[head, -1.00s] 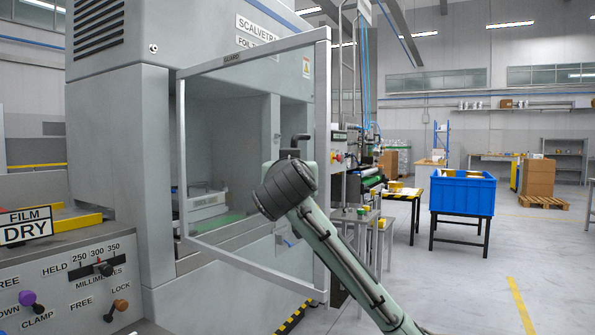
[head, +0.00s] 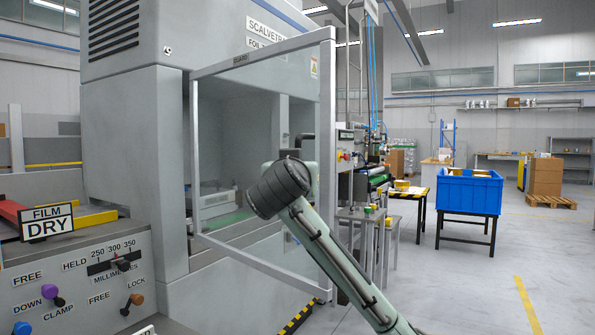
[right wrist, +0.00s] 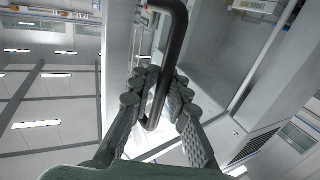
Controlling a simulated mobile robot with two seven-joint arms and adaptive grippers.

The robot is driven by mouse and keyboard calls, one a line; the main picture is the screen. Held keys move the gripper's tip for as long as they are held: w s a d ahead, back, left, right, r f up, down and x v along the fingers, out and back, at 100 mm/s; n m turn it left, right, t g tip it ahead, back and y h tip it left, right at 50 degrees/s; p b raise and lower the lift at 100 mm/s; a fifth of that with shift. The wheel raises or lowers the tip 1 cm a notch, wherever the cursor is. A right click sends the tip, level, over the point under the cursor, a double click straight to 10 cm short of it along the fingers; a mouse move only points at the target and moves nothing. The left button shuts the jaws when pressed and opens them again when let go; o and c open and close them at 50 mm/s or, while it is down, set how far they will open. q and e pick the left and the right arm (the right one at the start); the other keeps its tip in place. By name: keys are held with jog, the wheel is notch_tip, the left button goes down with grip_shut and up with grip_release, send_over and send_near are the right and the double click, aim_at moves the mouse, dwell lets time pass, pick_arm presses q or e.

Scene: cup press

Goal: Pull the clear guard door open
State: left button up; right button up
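The clear guard door (head: 262,62) has a grey frame and stands at an angle to the front of the large grey press, its right edge nearer to me. The press opening shows through its pane. My right gripper (right wrist: 160,85) is at the door's dark bar handle (right wrist: 173,45); in the right wrist view its fingers are closed around the bar from both sides. In the head view my right wrist hides the fingers and most of the handle. My left gripper is in neither view.
A control panel (head: 85,275) with coloured knobs and a "FILM DRY" sign (head: 47,222) stands at the near left. A blue crate (head: 468,192) on a stand is at the right. Small grey tables (head: 365,215) stand behind my arm. The floor at right is clear.

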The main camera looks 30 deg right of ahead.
jog(key=shift+o, duration=1.4)
jog(key=shift+a+r, duration=0.1)
jog(key=v, duration=1.2)
